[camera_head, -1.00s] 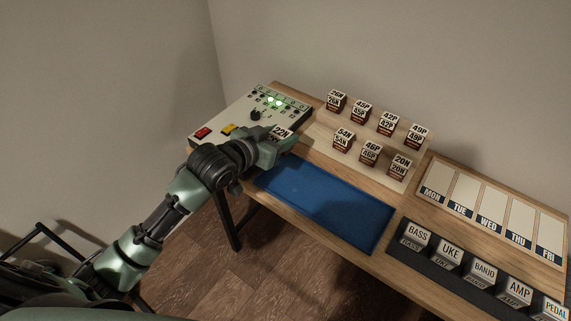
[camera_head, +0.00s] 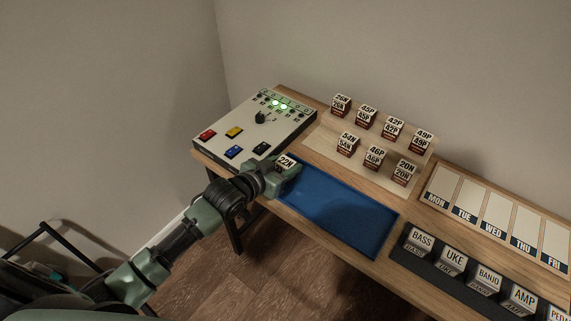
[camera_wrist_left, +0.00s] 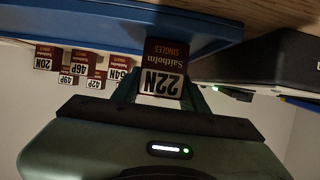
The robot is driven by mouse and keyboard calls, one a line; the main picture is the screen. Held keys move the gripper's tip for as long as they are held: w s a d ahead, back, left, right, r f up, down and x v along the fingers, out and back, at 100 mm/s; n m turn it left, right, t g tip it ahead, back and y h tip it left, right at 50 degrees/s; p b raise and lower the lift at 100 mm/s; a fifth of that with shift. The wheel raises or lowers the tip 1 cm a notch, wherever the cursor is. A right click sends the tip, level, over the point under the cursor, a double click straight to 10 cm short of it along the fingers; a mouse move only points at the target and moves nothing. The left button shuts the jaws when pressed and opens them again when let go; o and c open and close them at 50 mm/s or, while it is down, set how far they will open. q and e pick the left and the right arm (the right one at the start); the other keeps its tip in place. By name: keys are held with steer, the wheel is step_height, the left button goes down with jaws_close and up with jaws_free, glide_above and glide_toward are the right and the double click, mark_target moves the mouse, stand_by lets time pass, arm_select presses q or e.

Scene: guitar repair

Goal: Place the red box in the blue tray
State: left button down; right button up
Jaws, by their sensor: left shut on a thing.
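A small dark red box with a white label reading 22N (camera_head: 285,161) is held in my left gripper (camera_head: 289,168). In the left wrist view the box (camera_wrist_left: 166,62) appears upside down between the two fingers, with maroon and white faces showing. The blue tray (camera_head: 340,212) lies on the wooden bench, and the gripper is at its left end. The tray also shows in the left wrist view (camera_wrist_left: 95,24), beside the box. I cannot tell whether the box touches the tray. My right gripper is not in view.
A control panel (camera_head: 285,131) with coloured buttons and lit green lights stands left of the tray. Several similar maroon boxes sit on a stepped wooden rack (camera_head: 330,152) behind it. A weekday board (camera_head: 490,215) and a dark holder with labelled blocks (camera_head: 425,258) are at right. The tray's visible area is empty.

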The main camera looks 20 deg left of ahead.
arm_select(q)
steer(key=c, duration=0.8)
jaws_free()
steer(key=shift+f, duration=0.15)
steer(key=shift+o, duration=0.2)
steer(key=v, duration=1.2)
steer(key=shift+r, duration=0.25)
